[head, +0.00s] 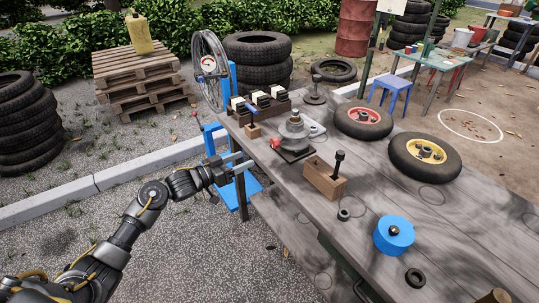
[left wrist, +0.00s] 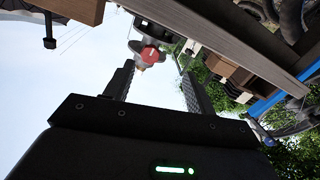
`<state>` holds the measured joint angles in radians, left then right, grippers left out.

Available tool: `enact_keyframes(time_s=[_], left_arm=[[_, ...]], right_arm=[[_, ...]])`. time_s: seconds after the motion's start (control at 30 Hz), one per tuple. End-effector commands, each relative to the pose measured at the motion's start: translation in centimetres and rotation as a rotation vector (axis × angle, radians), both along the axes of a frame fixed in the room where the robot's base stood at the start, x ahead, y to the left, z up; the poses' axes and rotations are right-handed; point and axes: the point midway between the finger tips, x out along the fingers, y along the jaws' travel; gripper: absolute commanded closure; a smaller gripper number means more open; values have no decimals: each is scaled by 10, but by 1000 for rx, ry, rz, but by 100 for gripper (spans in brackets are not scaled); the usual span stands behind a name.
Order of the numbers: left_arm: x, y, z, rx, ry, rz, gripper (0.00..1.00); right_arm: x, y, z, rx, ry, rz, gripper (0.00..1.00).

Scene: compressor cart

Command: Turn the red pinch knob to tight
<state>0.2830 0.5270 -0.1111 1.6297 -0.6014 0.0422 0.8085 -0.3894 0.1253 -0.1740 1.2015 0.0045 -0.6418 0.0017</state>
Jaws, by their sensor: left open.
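The red pinch knob (head: 275,142) sticks out on the left side of a grey stepped metal fixture (head: 293,128), which stands on a dark plate at the near left edge of the workbench (head: 390,205). My left gripper (head: 245,161) is open and empty, just off the bench edge, its fingers pointing toward the knob. In the left wrist view the knob (left wrist: 150,54) shows beyond the fingertips, between the two spread fingers of my left gripper (left wrist: 158,72). A gap is left between fingers and knob. Any tight mark is too small to read. My right gripper is not in view.
A wooden block (head: 324,180) with a dark upright tool stands right of the fixture. A rack of dark blocks (head: 262,104) and a blue wheel stand (head: 213,140) are behind. Two wheels (head: 425,157) and a blue cylinder (head: 394,235) occupy the right side.

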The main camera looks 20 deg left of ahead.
Motion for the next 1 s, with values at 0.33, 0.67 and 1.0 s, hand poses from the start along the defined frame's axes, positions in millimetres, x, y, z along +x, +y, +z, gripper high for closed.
enact_keyframes(time_s=[0.33, 0.67, 1.0], left_arm=[[4, -11, 24, -8, -36, -40, 45], [49, -47, 24, -9, -36, -37, 45], [78, -72, 23, -5, -35, -37, 45]], right_arm=[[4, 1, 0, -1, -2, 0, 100], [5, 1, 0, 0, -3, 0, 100], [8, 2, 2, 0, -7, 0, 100]])
